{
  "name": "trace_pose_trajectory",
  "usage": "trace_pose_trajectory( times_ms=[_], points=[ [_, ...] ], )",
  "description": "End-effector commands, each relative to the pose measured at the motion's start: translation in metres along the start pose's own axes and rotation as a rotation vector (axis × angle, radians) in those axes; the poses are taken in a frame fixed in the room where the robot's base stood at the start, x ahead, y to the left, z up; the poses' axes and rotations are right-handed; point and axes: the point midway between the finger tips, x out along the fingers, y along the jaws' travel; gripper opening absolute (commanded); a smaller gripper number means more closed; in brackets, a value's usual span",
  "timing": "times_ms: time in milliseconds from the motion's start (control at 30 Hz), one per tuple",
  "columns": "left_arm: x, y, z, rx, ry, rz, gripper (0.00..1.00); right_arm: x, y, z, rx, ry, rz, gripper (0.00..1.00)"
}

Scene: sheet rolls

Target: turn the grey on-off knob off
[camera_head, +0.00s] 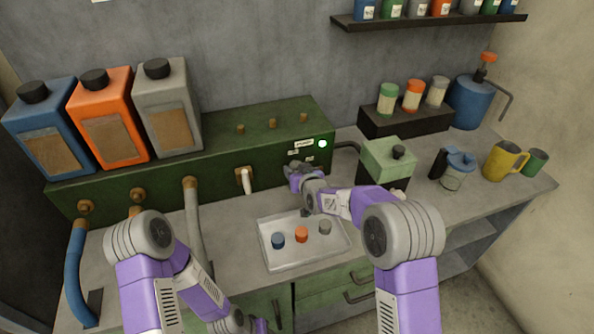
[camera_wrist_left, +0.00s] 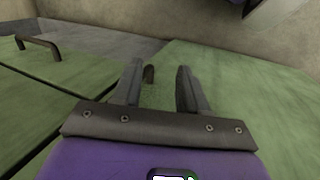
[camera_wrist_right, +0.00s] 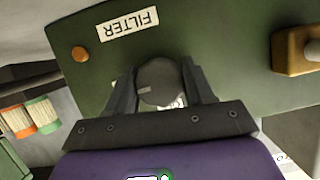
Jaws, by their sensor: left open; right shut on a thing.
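The grey round knob (camera_wrist_right: 160,83) sits on the front of the green machine (camera_head: 273,125), between the fingers of my right gripper (camera_wrist_right: 162,88) in the right wrist view. The right gripper is shut on it, with a finger on each side. In the head view my right gripper (camera_head: 293,172) is at the machine's right front and hides the knob. A round lamp (camera_head: 322,143) above it glows green. My left gripper (camera_wrist_left: 160,88) is open and empty in front of the green cabinet fronts, below the worktop.
A metal tray (camera_head: 295,259) with blue, orange and grey caps lies below my right arm. A pale lever (camera_head: 247,182) hangs from the machine, left of my right gripper. A green box (camera_head: 388,158) stands to the right. Blue, orange and grey canisters (camera_head: 110,130) stand at the left.

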Motion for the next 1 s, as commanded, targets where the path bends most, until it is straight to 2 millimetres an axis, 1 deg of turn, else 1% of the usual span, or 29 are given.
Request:
trace_pose_trajectory(
  times_ms=[267, 733, 1000],
  points=[
    [0.0004, -0.0002, 0.0, 0.0, 0.0, 0.0, 0.43, 0.0004, -0.0026, 0.0003, -0.16, 0.0, 0.063, 0.22],
    [-0.0053, 0.002, 0.0002, 0.0, 0.0, 0.0, 0.43, 0.0004, -0.0023, 0.0005, -0.572, -0.001, 0.233, 0.22],
    [-0.0044, 0.0016, 0.0002, 0.0, 0.0, 0.0, 0.43, 0.0007, -0.0018, 0.0009, -0.809, 0.001, 0.332, 0.22]
  ],
)
